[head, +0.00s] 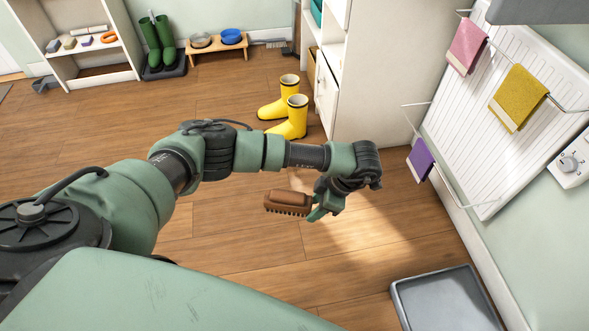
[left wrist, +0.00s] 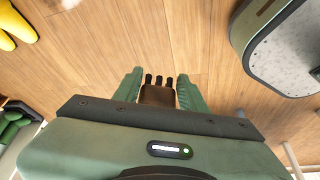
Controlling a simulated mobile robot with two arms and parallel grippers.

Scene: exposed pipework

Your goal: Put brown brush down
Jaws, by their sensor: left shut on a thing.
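The brown brush (head: 288,202) is a small wooden block with dark bristles pointing down. My left gripper (head: 318,206) is shut on the brush at its right end and holds it above the wood floor. In the left wrist view the brush (left wrist: 158,94) sits between the two green fingers of the left gripper (left wrist: 157,88), with its dark bristle tufts showing past them. The brush's far part is foreshortened there. My right gripper is not in view.
A grey tray (head: 446,300) lies on the floor at lower right. Yellow boots (head: 287,118) stand by a white cabinet (head: 385,70). A radiator (head: 500,110) with hanging cloths is on the right wall. A shelf (head: 90,45), green boots (head: 160,42) and a bowl stand (head: 217,44) are at the back. Floor below the brush is clear.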

